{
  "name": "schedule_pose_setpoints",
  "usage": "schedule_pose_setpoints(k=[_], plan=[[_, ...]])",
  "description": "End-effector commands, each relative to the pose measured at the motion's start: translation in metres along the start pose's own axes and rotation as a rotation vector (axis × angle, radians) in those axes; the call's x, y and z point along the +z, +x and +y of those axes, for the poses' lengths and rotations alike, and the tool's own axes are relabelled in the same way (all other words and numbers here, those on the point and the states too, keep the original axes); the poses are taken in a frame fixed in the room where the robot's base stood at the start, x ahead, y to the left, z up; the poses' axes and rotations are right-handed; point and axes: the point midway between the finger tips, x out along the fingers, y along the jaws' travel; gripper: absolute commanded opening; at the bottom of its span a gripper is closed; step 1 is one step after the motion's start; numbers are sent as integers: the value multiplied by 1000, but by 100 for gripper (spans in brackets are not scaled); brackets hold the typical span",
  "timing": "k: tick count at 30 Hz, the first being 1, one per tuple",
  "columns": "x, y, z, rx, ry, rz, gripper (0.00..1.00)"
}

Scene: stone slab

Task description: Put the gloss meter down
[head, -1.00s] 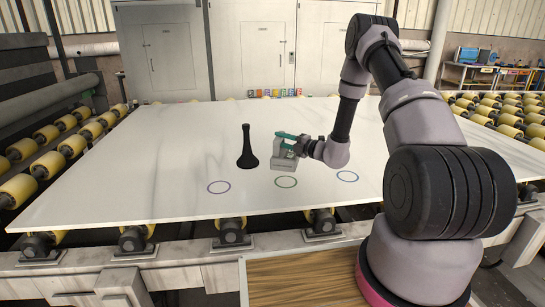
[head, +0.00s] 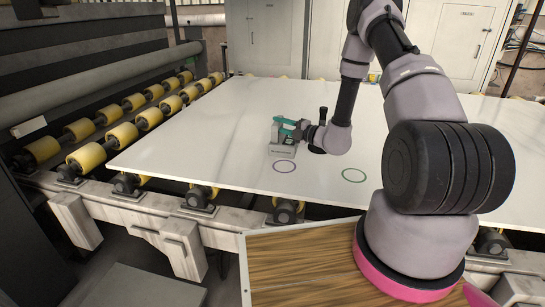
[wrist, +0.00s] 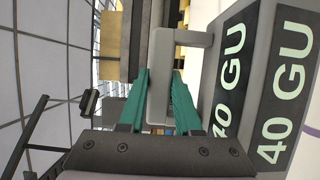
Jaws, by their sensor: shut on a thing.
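The gloss meter (head: 282,151) is a light grey box with a handle and dark "40 GU" panels, which show large at the right of the wrist view (wrist: 235,75). My gripper (head: 289,128) has green fingers, shut on the grey handle; the wrist view shows one finger on each side of it (wrist: 163,95). In the head view the meter appears just behind the purple ring (head: 284,167) on the pale slab (head: 225,150). I cannot tell whether its underside touches the slab.
A green ring (head: 353,175) lies to the right. The slab left of the meter is clear. Yellow rollers (head: 122,135) line the slab's left side.

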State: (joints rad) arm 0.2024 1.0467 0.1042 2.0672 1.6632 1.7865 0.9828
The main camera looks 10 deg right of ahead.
Motion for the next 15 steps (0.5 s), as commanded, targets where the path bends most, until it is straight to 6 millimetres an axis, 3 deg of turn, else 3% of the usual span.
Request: schedule_pose_setpoints(k=[4, 11, 15], plan=[[0, 0, -28, 0, 3, -2, 0], [0, 0, -45, 1, 0, -1, 0], [0, 0, -65, 0, 3, -1, 0]])
